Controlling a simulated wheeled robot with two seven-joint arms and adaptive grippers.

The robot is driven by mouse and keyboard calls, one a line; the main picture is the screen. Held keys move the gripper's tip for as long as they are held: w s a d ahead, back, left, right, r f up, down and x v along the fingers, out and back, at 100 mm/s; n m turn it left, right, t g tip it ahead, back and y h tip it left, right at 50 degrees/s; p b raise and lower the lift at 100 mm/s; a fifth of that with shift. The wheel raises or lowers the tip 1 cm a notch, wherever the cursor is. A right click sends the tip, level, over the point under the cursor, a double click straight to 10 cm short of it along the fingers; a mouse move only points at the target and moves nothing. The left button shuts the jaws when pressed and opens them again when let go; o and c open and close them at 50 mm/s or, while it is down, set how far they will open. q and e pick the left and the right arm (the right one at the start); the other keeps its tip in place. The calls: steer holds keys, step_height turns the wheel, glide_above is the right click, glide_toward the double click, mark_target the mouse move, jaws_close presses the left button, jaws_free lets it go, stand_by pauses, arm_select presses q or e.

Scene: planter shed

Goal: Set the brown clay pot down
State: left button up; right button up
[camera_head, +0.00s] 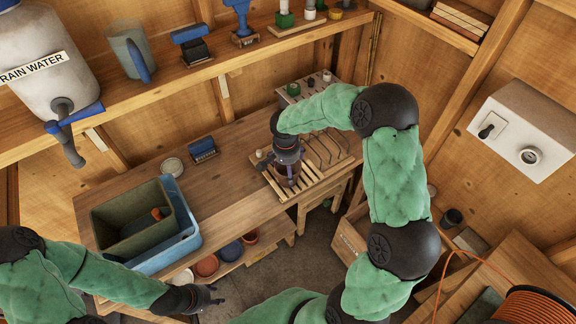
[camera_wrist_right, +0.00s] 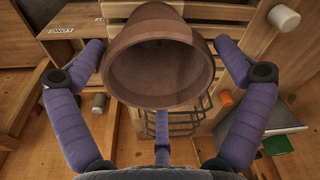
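The brown clay pot (camera_head: 289,179) stands on a slatted wooden rack (camera_head: 307,184) on the workbench, partly hidden by my right gripper above it. In the right wrist view the pot (camera_wrist_right: 160,72) has its wide mouth toward the camera. My right gripper (camera_head: 288,160) has its purple fingers spread around the pot; in the wrist view (camera_wrist_right: 160,60) gaps show between the side fingers and the pot. The third finger's tip is close to the rim, and its contact is unclear. My left gripper (camera_head: 216,294) is low at the bench's front, its fingers apart and empty.
A blue tub (camera_head: 186,243) with a green bin (camera_head: 103,226) sits on the bench's left. A wire rack (camera_head: 327,150) stands right of the pot. Several pots, including a blue one (camera_head: 231,251), sit on the lower shelf. The bench middle (camera_head: 235,185) is clear.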

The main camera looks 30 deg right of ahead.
steer(key=shift+r, duration=0.1)
steer(key=shift+r+p, duration=0.2)
steer(key=shift+p, duration=0.1)
step_height(320, 180, up, 12)
steer(key=a+p, duration=0.1)
steer(key=p, duration=0.1)
steer(key=shift+s+f, duration=0.2)
steer(key=shift+s, duration=0.25)
